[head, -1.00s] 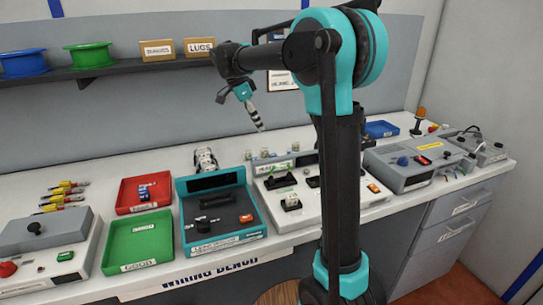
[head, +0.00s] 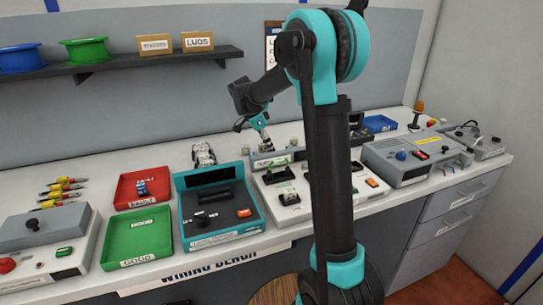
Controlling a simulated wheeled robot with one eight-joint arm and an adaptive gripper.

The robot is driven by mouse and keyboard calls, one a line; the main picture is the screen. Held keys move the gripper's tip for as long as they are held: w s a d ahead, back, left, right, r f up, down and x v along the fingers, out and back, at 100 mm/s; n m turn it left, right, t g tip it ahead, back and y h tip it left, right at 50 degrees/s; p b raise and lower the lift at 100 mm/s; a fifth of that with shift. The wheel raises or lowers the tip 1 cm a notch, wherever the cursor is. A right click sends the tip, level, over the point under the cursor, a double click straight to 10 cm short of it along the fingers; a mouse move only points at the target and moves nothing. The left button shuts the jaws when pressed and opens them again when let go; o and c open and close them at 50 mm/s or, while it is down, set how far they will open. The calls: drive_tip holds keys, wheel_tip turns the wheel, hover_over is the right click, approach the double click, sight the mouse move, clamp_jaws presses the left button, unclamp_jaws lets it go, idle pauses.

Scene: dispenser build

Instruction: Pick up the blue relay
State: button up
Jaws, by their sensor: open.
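My gripper (head: 266,141) is open and points down over a rack (head: 268,161) at the back of the white test panel. Several small pale, clear-looking blocks, which may be relays, stand at that rack, close by the fingertips. Their colours are too small to tell, and I cannot make out which one is blue. I cannot tell whether the fingers touch any of them. A small dark blue piece (head: 141,188) lies in the red tray (head: 126,199); I cannot tell if it is a relay. My arm hides part of the panel's right side.
A green tray (head: 120,245) and a teal-framed tester (head: 245,226) stand left of the white panel (head: 297,213). A grey device with a blue knob (head: 400,155) and a blue tray (head: 379,124) stand on the right. A shelf (head: 120,64) with spools and boxes hangs behind.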

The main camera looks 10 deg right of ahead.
drive_tip(key=shift+x, duration=1.5)
clamp_jaws()
drive_tip(key=shift+r, duration=0.1)
